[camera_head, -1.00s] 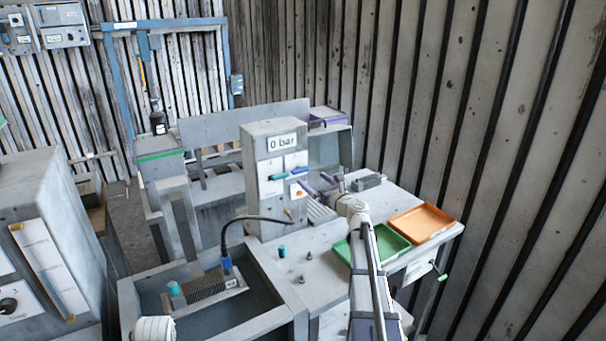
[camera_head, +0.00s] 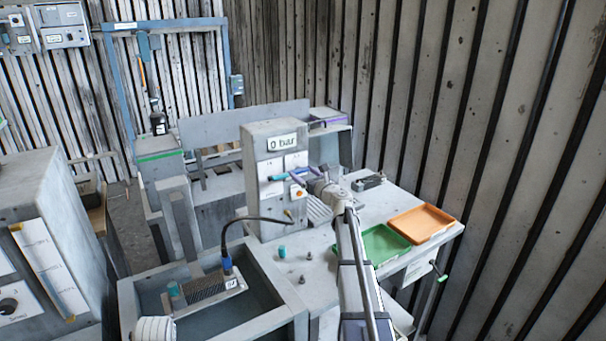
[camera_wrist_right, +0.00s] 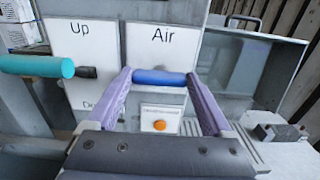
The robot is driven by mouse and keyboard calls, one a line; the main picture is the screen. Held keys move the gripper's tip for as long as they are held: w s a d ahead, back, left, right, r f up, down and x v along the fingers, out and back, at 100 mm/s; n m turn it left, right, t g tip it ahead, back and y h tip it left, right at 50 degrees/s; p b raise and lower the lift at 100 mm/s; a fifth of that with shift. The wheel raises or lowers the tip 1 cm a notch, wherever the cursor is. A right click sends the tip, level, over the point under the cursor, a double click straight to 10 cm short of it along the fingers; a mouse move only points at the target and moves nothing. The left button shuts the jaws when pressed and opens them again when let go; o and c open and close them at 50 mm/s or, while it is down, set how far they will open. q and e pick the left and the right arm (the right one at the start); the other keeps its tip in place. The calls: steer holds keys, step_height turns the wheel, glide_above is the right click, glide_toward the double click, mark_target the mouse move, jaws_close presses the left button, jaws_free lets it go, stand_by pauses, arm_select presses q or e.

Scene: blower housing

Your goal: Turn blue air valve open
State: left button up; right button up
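The blue air valve (camera_wrist_right: 160,77) is a short horizontal blue handle under the word "Air" on the grey panel. It also shows in the head view (camera_head: 300,170). My right gripper (camera_wrist_right: 159,76) has its two purple fingers spread, one at each end of the blue handle. It is at the panel in the head view (camera_head: 305,175). I cannot tell whether the fingers touch the handle. The display (camera_head: 282,142) on the panel reads "0 bar".
A teal handle (camera_wrist_right: 38,67) on the "Up" plate is just left of my fingers. An orange button (camera_wrist_right: 160,125) sits below the blue valve. Green (camera_head: 384,243) and orange (camera_head: 420,223) trays lie on the bench at right. A grey basin (camera_head: 270,312) stands in front.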

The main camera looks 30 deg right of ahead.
steer(key=c, duration=0.8)
steer(key=shift+n, duration=0.3)
steer(key=n, duration=0.3)
steer(key=shift+n, duration=0.4)
steer(key=n, duration=0.4)
steer(key=shift+n, duration=0.3)
steer(key=n, duration=0.4)
steer(key=shift+a, duration=0.1)
steer(key=shift+f+n, duration=0.1)
steer(key=shift+n, duration=2.3)
